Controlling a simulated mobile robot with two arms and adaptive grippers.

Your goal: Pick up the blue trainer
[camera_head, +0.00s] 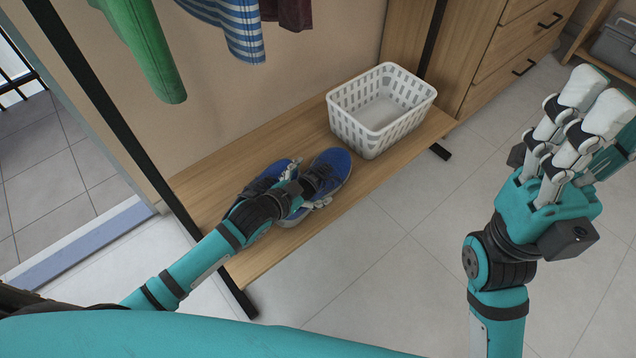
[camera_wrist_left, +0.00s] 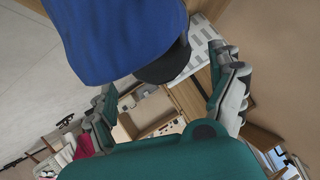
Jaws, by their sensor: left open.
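Two blue trainers with dark collars and pale soles lie side by side on the wooden shelf in the head view. The right-hand blue trainer (camera_head: 336,162) shows most; the left-hand blue trainer (camera_head: 262,180) is partly covered by my arm. My left gripper (camera_head: 309,186) is open over the pair, its fingers near the right-hand trainer; contact cannot be told. In the left wrist view a blue trainer (camera_wrist_left: 115,35) fills the top, in front of the spread fingers. My right gripper (camera_head: 596,100) is open and empty, raised at the right, away from the trainers.
A white slotted basket (camera_head: 372,130) stands on the shelf (camera_head: 235,160) to the right of the trainers. Clothes (camera_head: 235,25) hang above from a black-framed rack. A wooden drawer unit (camera_head: 505,50) stands behind at the right. The tiled floor in front is clear.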

